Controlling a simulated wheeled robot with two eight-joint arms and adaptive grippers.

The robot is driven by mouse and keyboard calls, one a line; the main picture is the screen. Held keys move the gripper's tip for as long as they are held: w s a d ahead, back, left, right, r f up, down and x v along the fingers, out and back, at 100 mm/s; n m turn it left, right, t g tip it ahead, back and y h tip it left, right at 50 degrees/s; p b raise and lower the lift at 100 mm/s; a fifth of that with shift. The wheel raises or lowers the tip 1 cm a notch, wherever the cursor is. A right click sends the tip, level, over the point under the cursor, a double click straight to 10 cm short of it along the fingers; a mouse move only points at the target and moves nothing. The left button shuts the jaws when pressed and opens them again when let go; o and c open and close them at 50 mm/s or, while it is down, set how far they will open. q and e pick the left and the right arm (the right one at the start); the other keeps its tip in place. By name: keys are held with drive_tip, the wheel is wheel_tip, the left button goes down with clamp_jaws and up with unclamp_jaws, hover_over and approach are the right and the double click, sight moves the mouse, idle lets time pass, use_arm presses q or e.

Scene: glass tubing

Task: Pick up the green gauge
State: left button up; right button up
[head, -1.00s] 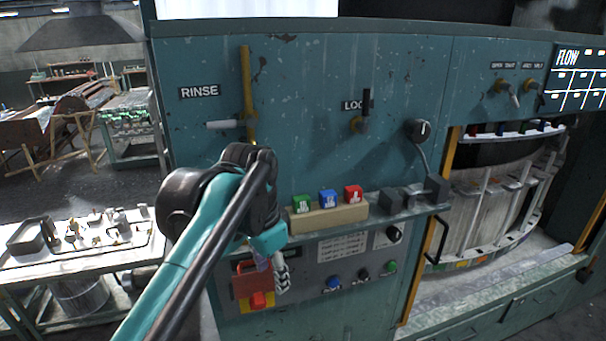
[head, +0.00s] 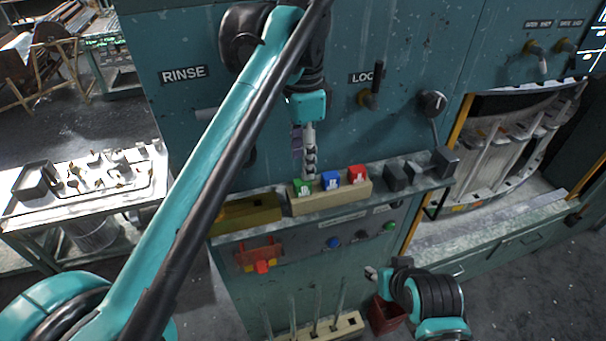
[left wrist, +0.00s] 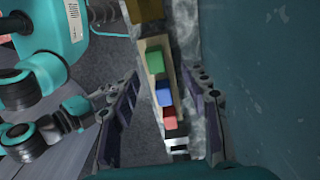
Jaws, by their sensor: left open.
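The green gauge (head: 303,187) is a small green block with a white mark, at the left end of a wooden holder (head: 330,199) on the panel's shelf. A blue block (head: 330,178) and a red block (head: 357,175) sit beside it. My left gripper (head: 308,165) points down just above the green gauge. In the left wrist view its fingers (left wrist: 164,115) are spread wide, and the green gauge (left wrist: 154,62) sits beyond the gap, apart from them. My right gripper (head: 372,273) is low at the right, too small to read.
Dark blocks (head: 420,170) stand on the shelf to the right of the holder. A yellowish box (head: 247,215) is to its left. Below are a red bracket (head: 258,254), a wooden rack with upright rods (head: 335,327) and a red bin (head: 384,314). The panel wall rises close behind the shelf.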

sight(302, 182)
use_arm(q)
drive_tip(key=f, duration=0.1)
drive_tip(key=s+f, duration=0.1)
drive_tip(key=shift+s+f+p, duration=0.2)
drive_tip(key=shift+f+p, duration=0.15)
drive_tip(key=f, duration=0.1)
drive_tip(key=w+f, duration=0.1)
drive_tip(key=f, duration=0.1)
drive_tip(key=shift+f+p, duration=0.3)
drive_tip(key=shift+s, duration=0.25)
drive_tip(key=shift+w, duration=0.1)
clamp_jaws()
use_arm(e)
drive_tip(key=shift+v, duration=0.8)
